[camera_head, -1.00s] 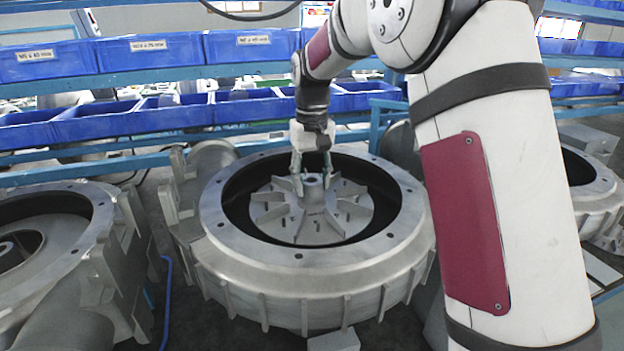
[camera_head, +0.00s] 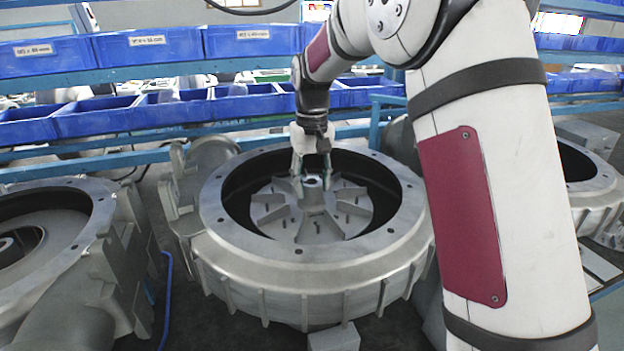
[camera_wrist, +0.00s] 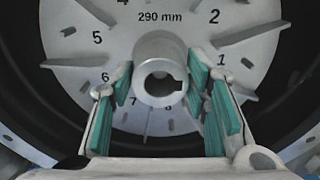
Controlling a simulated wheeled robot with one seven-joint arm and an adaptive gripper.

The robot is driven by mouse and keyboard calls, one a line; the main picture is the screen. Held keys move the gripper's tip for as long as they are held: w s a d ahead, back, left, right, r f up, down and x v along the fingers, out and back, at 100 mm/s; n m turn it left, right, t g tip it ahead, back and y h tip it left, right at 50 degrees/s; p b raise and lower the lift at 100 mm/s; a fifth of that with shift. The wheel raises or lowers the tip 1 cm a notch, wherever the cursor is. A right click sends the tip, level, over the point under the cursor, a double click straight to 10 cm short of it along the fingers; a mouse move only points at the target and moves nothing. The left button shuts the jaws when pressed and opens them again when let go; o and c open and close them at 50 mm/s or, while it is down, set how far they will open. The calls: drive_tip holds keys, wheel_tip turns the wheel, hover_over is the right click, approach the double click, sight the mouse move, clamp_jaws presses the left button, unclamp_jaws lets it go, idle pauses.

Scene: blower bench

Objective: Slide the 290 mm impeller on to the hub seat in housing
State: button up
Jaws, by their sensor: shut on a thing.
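The grey bladed impeller (camera_head: 322,226) sits inside the round opening of the middle housing (camera_head: 225,232), apparently level. The wrist view shows it from above: its disc (camera_wrist: 185,38) reads "290 mm" and carries numbers around a central bored boss (camera_wrist: 160,85) with a keyway. My gripper (camera_head: 312,184) reaches down into the opening from behind, and its green-padded fingers (camera_wrist: 163,92) are shut on the boss from both sides. The hub seat is hidden under the impeller. I cannot tell how the bore and seat line up.
Another open housing (camera_head: 55,195) stands at the left, and one more (camera_head: 590,190) at the right behind my arm. Blue bins (camera_head: 165,46) line the rack at the back. A blue hose (camera_head: 167,290) lies on the floor between the left and middle housings.

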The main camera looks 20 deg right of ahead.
sight(312, 195)
drive_tip(key=shift+f, duration=1.75)
idle(1.2)
drive_tip(key=o, duration=1.2)
drive_tip(key=shift+o, duration=0.2)
drive_tip(key=shift+f, duration=0.1)
wheel_tip(312, 195, up, 12)
